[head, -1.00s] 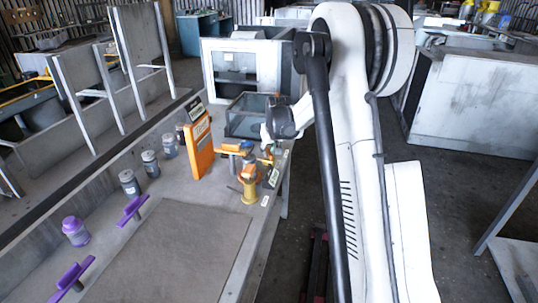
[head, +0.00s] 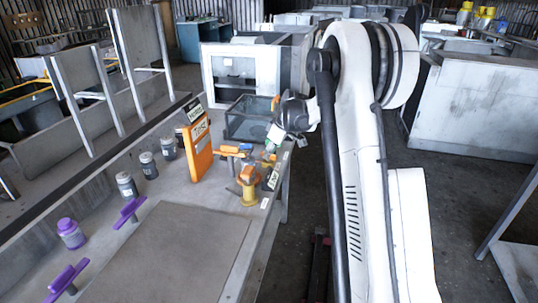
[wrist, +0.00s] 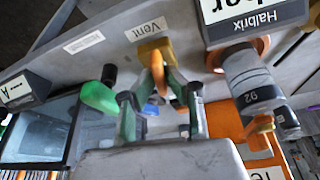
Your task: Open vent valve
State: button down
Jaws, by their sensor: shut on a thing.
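The vent valve has an orange handle (wrist: 158,75) on a brass-yellow body (wrist: 152,51), just below a white "Vent" label (wrist: 145,28) in the wrist view. My gripper (wrist: 160,92) has its two green fingers on either side of the orange handle and is shut on it. The fingers partly hide the handle. In the head view my gripper (head: 269,156) is at the right edge of the bench, among orange and yellow fittings; the exact contact is too small to tell there.
A green handle (wrist: 100,96) is close beside my gripper. In the head view an orange panel (head: 199,150), a dark clear-sided bin (head: 246,118) and a yellow fitting (head: 249,192) are nearby.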

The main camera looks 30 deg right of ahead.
jog(key=shift+n, duration=0.3)
jog(key=c, duration=1.8)
grip_release()
jog(key=v, duration=1.2)
jog(key=shift+w, duration=0.15)
